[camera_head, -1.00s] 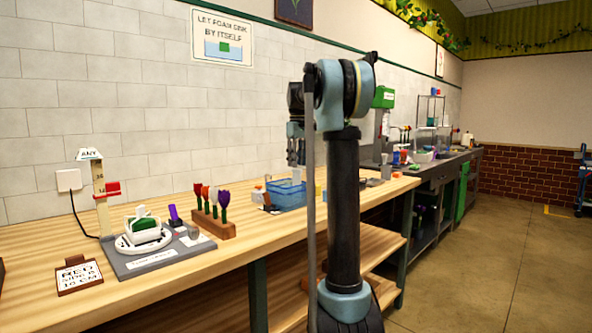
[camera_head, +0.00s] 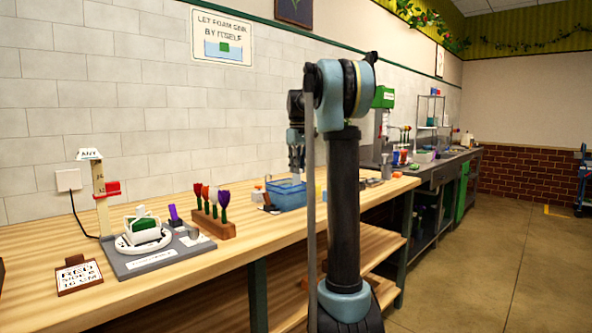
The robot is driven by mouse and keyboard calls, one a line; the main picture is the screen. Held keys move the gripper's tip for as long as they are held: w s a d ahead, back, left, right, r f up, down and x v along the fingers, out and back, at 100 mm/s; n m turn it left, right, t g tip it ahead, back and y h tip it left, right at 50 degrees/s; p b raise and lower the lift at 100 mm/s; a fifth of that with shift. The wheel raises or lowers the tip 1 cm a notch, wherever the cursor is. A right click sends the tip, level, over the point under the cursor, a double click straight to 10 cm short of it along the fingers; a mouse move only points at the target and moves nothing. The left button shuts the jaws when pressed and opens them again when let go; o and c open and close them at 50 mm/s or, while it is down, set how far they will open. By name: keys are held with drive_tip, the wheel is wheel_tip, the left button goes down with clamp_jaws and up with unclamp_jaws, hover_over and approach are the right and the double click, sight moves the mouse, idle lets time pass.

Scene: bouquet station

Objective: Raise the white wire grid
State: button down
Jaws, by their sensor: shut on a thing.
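My gripper (camera_head: 297,160) is at the far part of the wooden workbench, pointing down at the blue tub (camera_head: 289,197). Its fingers are just above or at the tub's back rim; I cannot tell which. My own upright arm link hides part of the bench right of the tub.
Several tulips stand in a wooden block (camera_head: 213,224) left of the tub. A grey board (camera_head: 160,257) holds a white dish with a green block. A brown sign (camera_head: 79,275) and a height gauge (camera_head: 101,195) stand farther left. The bench front is clear.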

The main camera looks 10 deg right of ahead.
wheel_tip(320, 180, up, 8)
drive_tip(key=shift+w+f, duration=0.1)
idle(0.4)
drive_tip(key=c, duration=1.5)
unclamp_jaws()
wheel_tip(320, 180, up, 12)
